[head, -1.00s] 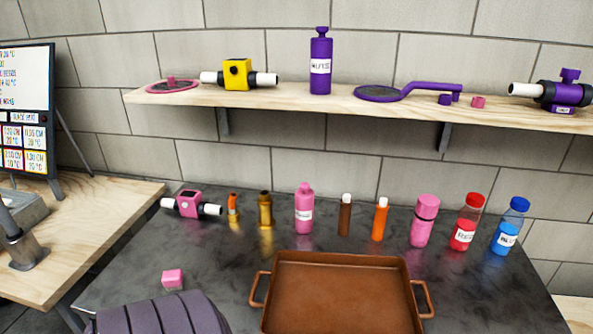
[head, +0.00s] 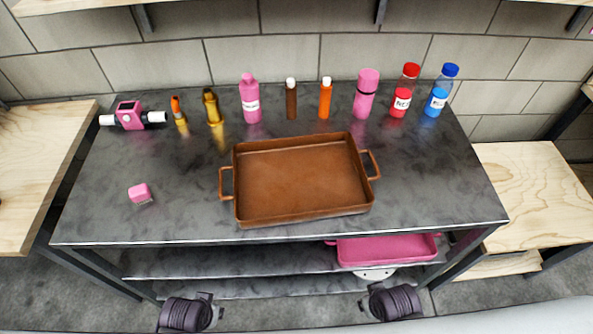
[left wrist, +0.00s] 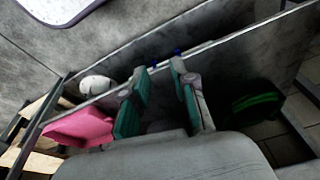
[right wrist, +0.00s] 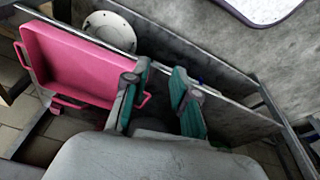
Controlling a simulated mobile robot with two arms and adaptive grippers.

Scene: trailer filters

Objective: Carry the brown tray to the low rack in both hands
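The brown tray (head: 300,185) lies flat and empty on the dark table in the head view. It has one handle on its left side (head: 226,183) and one on its right (head: 372,165). Dark parts of my arms show at the bottom of the head view, apart from the tray; the fingers do not show there. My left gripper (left wrist: 158,78) is open and empty in the left wrist view. My right gripper (right wrist: 160,80) is open and empty in the right wrist view. Which piece is the low rack is unclear.
Several bottles, including a blue-capped one (head: 438,92), line the table's back edge. A pink block (head: 140,194) lies left of the tray. Shelves under the table hold a pink tray (head: 388,250) and a white round item (right wrist: 112,34). A low wooden bench (head: 530,190) stands right.

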